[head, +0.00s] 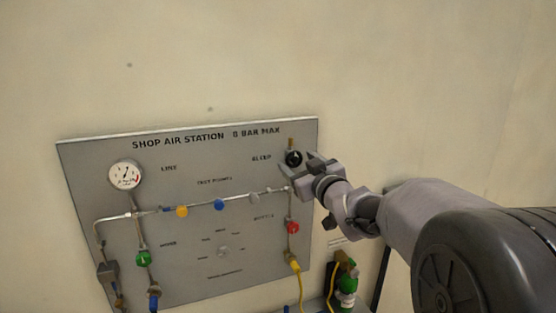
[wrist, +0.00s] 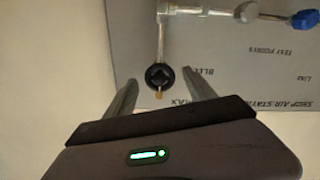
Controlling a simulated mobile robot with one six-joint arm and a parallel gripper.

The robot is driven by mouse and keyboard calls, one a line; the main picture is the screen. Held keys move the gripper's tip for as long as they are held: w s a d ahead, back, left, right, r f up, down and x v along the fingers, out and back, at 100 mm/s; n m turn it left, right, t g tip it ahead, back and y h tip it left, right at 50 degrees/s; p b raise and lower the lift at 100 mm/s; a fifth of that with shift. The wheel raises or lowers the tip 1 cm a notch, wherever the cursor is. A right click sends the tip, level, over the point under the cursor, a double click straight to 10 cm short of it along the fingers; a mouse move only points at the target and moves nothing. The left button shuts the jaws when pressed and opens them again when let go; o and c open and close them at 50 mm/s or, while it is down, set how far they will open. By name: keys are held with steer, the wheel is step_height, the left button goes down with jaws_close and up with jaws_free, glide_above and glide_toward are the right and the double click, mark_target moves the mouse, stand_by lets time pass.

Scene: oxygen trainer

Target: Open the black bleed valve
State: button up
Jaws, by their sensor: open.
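The black bleed valve (head: 293,158) is a round black knob at the upper right of the panel, by the word BLEED, with a brass outlet above it. In the wrist view the black knob (wrist: 160,76) sits at the end of a thin metal pipe, its brass tip toward me. My gripper (head: 308,165) is at the panel's right side, close to the knob. In the wrist view my gripper (wrist: 162,90) is open, one finger on each side of the knob, with gaps between. I cannot tell whether the fingertips reach as deep as the knob.
The grey panel (head: 190,280) carries a gauge (head: 126,175), yellow (head: 182,211), blue (head: 219,204) and white (head: 254,199) knobs along a pipe, a red knob (head: 292,227) below the bleed valve, and a green knob (head: 143,258). A green bottle (head: 347,284) stands lower right.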

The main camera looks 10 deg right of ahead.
steer(key=shift+x, duration=1.45)
steer(key=shift+c, duration=0.2)
steer(key=c, duration=1.3)
